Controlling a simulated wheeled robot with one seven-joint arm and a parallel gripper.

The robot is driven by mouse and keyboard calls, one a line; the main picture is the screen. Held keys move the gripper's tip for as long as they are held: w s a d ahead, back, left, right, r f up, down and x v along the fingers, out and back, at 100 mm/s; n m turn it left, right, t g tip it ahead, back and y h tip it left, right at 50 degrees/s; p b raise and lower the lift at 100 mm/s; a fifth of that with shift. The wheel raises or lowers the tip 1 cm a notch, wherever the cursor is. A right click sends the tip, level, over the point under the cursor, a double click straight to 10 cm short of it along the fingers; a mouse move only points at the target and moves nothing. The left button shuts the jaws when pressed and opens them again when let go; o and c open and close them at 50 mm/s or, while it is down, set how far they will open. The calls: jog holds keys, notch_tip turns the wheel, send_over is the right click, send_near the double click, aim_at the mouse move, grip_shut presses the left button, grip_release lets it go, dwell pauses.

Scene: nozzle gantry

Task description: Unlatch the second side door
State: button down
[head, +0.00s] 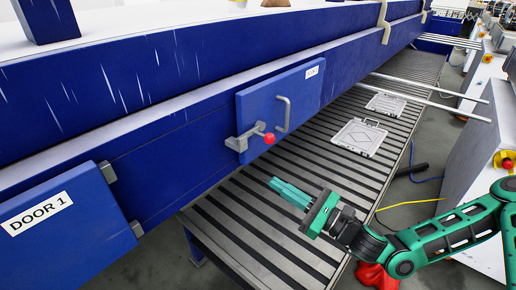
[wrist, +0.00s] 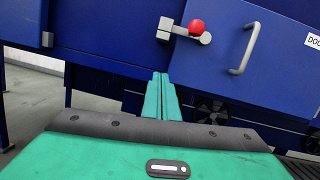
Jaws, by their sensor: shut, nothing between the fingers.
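The second side door (head: 290,95) is a blue panel on the long blue gantry side, and it looks closed. It carries a grey bar handle (head: 284,114) and, at its left edge, a grey latch (head: 244,137) with a red ball knob (head: 269,138). The wrist view shows the knob (wrist: 196,27), the latch plate (wrist: 165,28) and the handle (wrist: 245,48) at the upper right. My green gripper (head: 274,184) is shut and empty. It is below the latch, apart from it; in the wrist view its fingertips (wrist: 161,76) point under the latch.
A door labelled DOOR 1 (head: 62,225) is at the lower left. A slatted conveyor (head: 260,205) runs below the gantry, with white plates (head: 360,137) on it. Metal rods (head: 425,98) cross over it. White machines (head: 470,140) stand at right.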

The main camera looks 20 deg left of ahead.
jog(key=w+a+r+m+t, duration=0.1)
jog(key=w+a+r+m, duration=0.1)
jog(key=w+a+r, duration=0.3)
jog(key=shift+w+a+r, duration=0.2)
jog(key=shift+a+r, duration=1)
jog(key=shift+a, duration=0.55)
jog(key=shift+s+r, duration=0.2)
jog(key=shift+r, duration=0.2)
